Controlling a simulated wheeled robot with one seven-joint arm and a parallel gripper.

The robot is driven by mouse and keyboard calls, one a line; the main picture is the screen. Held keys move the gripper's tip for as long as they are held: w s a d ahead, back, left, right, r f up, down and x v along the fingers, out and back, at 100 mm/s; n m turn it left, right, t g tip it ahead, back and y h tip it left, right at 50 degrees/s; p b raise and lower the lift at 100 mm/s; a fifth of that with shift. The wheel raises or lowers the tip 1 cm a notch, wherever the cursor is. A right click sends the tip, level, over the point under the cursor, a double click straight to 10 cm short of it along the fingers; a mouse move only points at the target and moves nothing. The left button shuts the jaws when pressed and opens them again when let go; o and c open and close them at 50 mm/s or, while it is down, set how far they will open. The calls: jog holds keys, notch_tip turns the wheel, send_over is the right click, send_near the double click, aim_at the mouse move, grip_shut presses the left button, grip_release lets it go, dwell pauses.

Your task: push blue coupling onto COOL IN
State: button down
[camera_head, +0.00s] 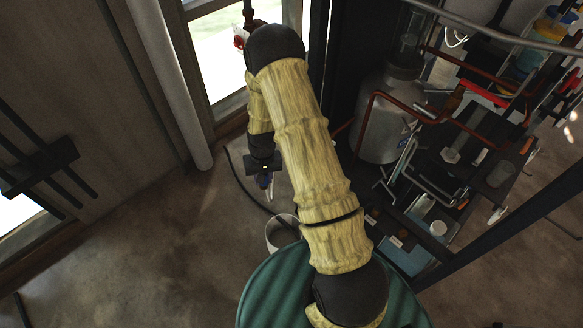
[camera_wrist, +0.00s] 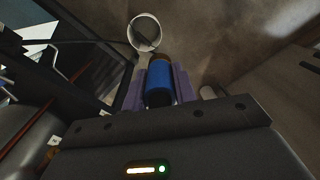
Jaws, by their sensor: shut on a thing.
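My gripper (camera_head: 265,182) hangs at the end of my bent arm, left of the picture's middle in the head view. In the wrist view my gripper (camera_wrist: 159,82) has its two purple fingers closed on the sides of the blue coupling (camera_wrist: 159,84). The coupling is a blue cylinder with a brownish band at its far end and a dark near end.
A pale open bucket (camera_head: 282,236) stands on the floor below my gripper; it also shows in the wrist view (camera_wrist: 145,33). A grey metal tank (camera_head: 384,120) and a dark rack with copper pipes (camera_head: 450,125) stand right. A thin dark hose lies on the floor.

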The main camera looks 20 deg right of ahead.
jog(key=w+d+f+m+t+h+b, duration=0.1)
jog(key=w+d+f+m+t+b, duration=0.3)
jog(key=m, duration=0.7)
jog(key=w+d+f+m+t+h+b, duration=0.1)
jog(key=w+f+m+t+h+b, duration=0.15)
jog(key=m+t+b, duration=0.6)
jog(key=s+d+r+m+g+h+b, duration=0.5)
jog(key=m+g+h+b, duration=0.1)
jog(key=m+h, duration=0.7)
jog(key=shift+s+d+r+h+b, duration=0.15)
jog(key=shift+d+h+b, duration=0.2)
jog(key=shift+h, duration=0.3)
jog(key=shift+d+m, duration=0.1)
jog(key=shift+m, duration=0.15)
